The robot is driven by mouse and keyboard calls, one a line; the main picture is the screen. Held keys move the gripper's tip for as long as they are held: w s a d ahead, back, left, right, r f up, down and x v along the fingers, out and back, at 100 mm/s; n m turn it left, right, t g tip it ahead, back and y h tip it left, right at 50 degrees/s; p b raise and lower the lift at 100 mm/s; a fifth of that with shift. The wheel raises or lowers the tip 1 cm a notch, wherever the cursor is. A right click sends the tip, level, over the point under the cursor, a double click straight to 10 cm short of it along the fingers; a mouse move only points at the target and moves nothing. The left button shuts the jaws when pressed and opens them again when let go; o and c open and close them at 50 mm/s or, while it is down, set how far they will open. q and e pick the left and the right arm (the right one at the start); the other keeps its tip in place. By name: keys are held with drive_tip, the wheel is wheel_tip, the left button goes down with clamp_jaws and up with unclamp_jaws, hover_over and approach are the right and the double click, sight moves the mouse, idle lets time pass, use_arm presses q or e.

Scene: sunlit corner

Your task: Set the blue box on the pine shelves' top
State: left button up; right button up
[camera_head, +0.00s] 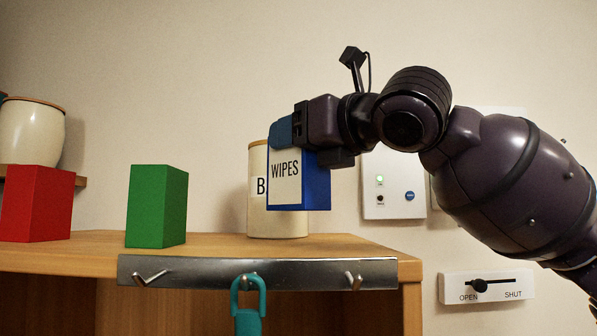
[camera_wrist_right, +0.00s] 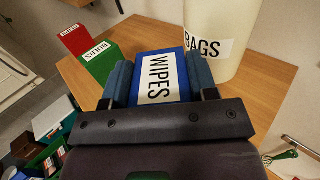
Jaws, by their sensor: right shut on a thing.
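The blue box (camera_head: 318,188) has a white WIPES label. My right gripper (camera_head: 290,130) is shut on its upper part and holds it upright. In the head view the box hangs above the pine shelves' top (camera_head: 215,247), in front of a cream canister, with a gap beneath it. In the right wrist view the blue box (camera_wrist_right: 181,62) sits between the two blue fingers of the right gripper (camera_wrist_right: 160,80), with the wooden top (camera_wrist_right: 258,88) around it. My left gripper is in neither view.
A green box (camera_head: 155,205) and a red box (camera_head: 36,203) stand on the top, left of the held box. The cream canister (camera_head: 278,225), labelled BAGS in the wrist view, stands behind it.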

sight(298, 172)
drive_tip(key=shift+f, duration=2.35)
drive_tip(key=shift+s, duration=0.1)
drive_tip(key=o, duration=1)
drive_tip(key=shift+f, duration=0.1)
